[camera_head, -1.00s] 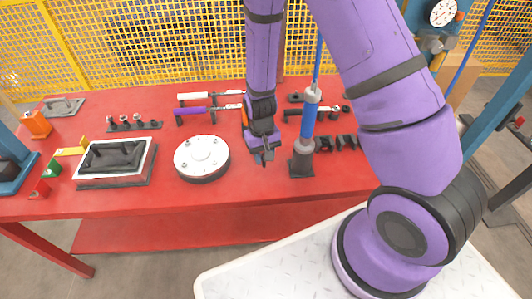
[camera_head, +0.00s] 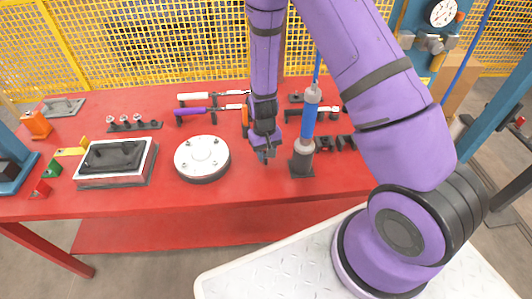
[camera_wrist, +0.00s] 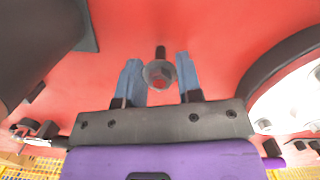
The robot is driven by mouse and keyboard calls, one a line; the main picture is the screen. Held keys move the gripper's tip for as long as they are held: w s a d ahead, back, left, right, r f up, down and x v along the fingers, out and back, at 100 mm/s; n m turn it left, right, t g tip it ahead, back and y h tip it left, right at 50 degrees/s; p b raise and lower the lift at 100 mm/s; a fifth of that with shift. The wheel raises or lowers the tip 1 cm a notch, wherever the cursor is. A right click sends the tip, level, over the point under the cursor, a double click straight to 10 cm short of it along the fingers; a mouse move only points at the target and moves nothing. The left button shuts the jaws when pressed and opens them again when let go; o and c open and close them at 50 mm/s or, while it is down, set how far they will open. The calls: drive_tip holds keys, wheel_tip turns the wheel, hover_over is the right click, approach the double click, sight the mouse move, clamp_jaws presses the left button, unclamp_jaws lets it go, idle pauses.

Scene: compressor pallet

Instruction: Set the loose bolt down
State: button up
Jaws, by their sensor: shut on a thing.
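My gripper (camera_head: 265,156) is over the front part of the red bench, between the round white flange plate and the blue-handled post. In the wrist view, its two blue-grey fingers (camera_wrist: 159,78) are shut on the loose bolt (camera_wrist: 160,73). The bolt's hex head faces the camera and its dark shank points away over the red bench top. In the head view the bolt is too small and too hidden by the fingers to make out clearly. I cannot tell whether its tip touches the bench.
The round white flange plate (camera_head: 202,157) lies close left of my gripper. The post (camera_head: 302,160) with a blue handle stands close right. A tray with a black gasket (camera_head: 115,157) lies farther left. Tools on holders (camera_head: 210,109) are behind. Bare red bench (camera_head: 240,186) lies in front.

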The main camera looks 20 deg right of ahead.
drive_tip(key=shift+f, duration=0.1)
drive_tip(key=o, duration=0.9)
drive_tip(key=shift+o, duration=0.2)
wheel_tip(320, 180, up, 26)
drive_tip(key=d+t, duration=0.1)
drive_tip(key=t, duration=0.1)
drive_tip(key=s+d+r+t, duration=0.2)
drive_tip(key=s+r, duration=0.8)
drive_tip(key=s, duration=0.1)
drive_tip(key=s+d+r+t, duration=0.2)
drive_tip(key=s+r, duration=0.8)
drive_tip(key=s, duration=0.2)
drive_tip(key=shift+d+r+n+t, duration=0.15)
drive_tip(key=shift+d+n+t, duration=0.15)
drive_tip(key=shift+d+t, duration=0.1)
